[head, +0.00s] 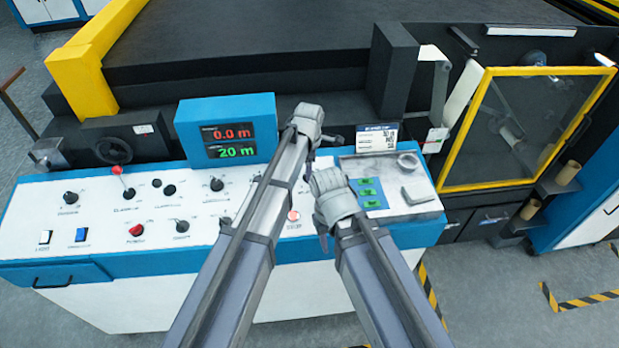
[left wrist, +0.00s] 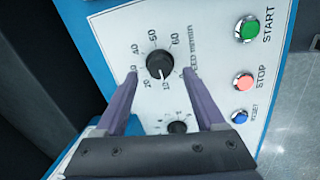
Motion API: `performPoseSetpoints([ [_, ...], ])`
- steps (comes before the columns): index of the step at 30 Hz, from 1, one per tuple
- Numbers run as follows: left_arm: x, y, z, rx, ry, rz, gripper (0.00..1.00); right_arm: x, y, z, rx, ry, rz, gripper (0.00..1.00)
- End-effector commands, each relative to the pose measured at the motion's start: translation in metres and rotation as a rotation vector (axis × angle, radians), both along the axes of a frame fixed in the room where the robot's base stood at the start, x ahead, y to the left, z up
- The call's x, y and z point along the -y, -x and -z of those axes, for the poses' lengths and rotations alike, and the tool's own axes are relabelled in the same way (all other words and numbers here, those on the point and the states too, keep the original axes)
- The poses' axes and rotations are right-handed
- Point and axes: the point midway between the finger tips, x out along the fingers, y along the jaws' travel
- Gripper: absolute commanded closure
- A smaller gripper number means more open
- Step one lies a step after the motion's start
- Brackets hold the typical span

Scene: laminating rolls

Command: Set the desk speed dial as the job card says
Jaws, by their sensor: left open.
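The speed dial (left wrist: 159,64) is a black round knob on the white desk panel in the left wrist view. Its scale runs from 10 to 60, and its white mark points down, near the 10. My left gripper (left wrist: 159,75) is open, its fingers to either side of the knob with gaps showing; the height above it is unclear. In the head view my left gripper (head: 311,125) is over the panel, and its arm seems to hide the dial. The job card (head: 377,139) stands at the panel's back right, its print too small to read. My right gripper (head: 335,200) is nearby, fingertips unclear.
START (left wrist: 247,28), STOP (left wrist: 243,82) and RESET (left wrist: 240,116) buttons lie beside the dial, with a smaller knob (left wrist: 177,127) below. A display (head: 227,130) reads 0.0 m and 20 m. A grey tray (head: 415,211) holds a tape roll. My two arms are close together.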

Motion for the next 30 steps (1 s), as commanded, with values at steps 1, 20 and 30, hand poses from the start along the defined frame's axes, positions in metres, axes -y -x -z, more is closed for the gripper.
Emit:
performPoseSetpoints([
  [1, 0.000, -0.002, 0.014, 0.000, 0.000, 0.000, 0.29, 0.000, 0.000, 0.014, 0.000, 0.000, 0.000, 0.56],
  [20, 0.000, -0.005, 0.028, 0.000, 0.000, 0.000, 0.42, 0.000, 0.000, 0.028, 0.000, 0.000, 0.001, 0.56],
  [30, 0.000, -0.005, 0.028, 0.000, 0.000, 0.000, 0.80, 0.000, 0.000, 0.028, 0.000, 0.000, 0.001, 0.56],
])
